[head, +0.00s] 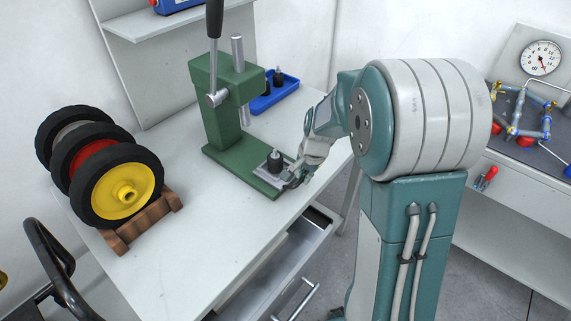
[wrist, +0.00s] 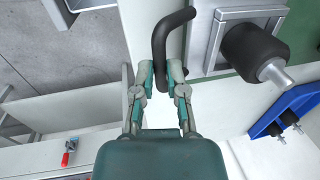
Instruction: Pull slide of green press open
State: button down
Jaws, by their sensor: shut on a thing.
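The green press (head: 222,120) stands on the white bench, its base running toward my arm. Its grey slide plate (head: 261,173) lies at the near end of the base and carries a dark cylindrical part (head: 275,160) with a light metal pin on top. The wrist view shows the slide (wrist: 217,46) with the same part (wrist: 255,50), and a dark bent handle (wrist: 158,38) beside the slide. My gripper (wrist: 160,76) is shut on the end of this handle. In the head view, my gripper (head: 293,180) is at the slide's near edge, partly covering the handle.
A blue tray (head: 273,98) with dark parts sits behind the press. Wheels on a wooden stand (head: 128,225) are at left. An open drawer (head: 290,250) juts out below the bench front. Another bench with a gauge (head: 541,58) is at right.

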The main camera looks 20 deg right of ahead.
jog(key=shift+s+d, duration=0.55)
jog(key=shift+s, duration=0.3)
jog(key=c, duration=0.7)
grip_release()
jog(key=r, duration=0.4)
jog(key=s+d+r, duration=0.1)
jog(key=r, duration=0.6)
jog(key=shift+s+d+r, duration=0.15)
jog(key=shift+s+r, duration=0.15)
jog(key=shift+s, duration=0.1)
